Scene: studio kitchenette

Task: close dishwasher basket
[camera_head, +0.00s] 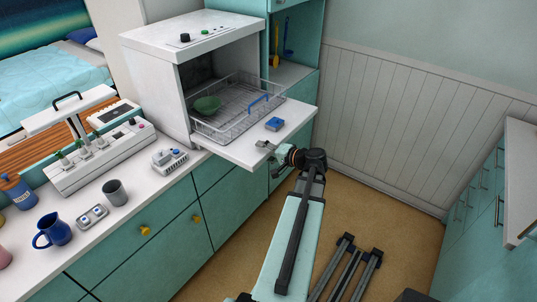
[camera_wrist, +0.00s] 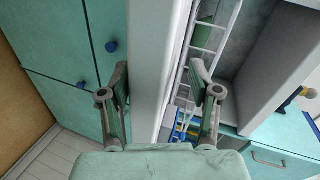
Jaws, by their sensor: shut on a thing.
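The wire dishwasher basket (camera_head: 232,117) sits partly inside the open white dishwasher (camera_head: 187,60) and partly out over its lowered door (camera_head: 238,153). My gripper (camera_head: 266,148) is at the door's front edge. In the wrist view my gripper (camera_wrist: 159,75) has one finger on each side of the white door panel (camera_wrist: 155,55), shut on it. The basket wires (camera_wrist: 203,45) show beyond the right finger, apart from it.
The counter at left holds a grey cup (camera_head: 115,192), a blue mug (camera_head: 53,230) and a grey device (camera_head: 169,160). Teal cabinets stand below. The floor to the right is mostly open.

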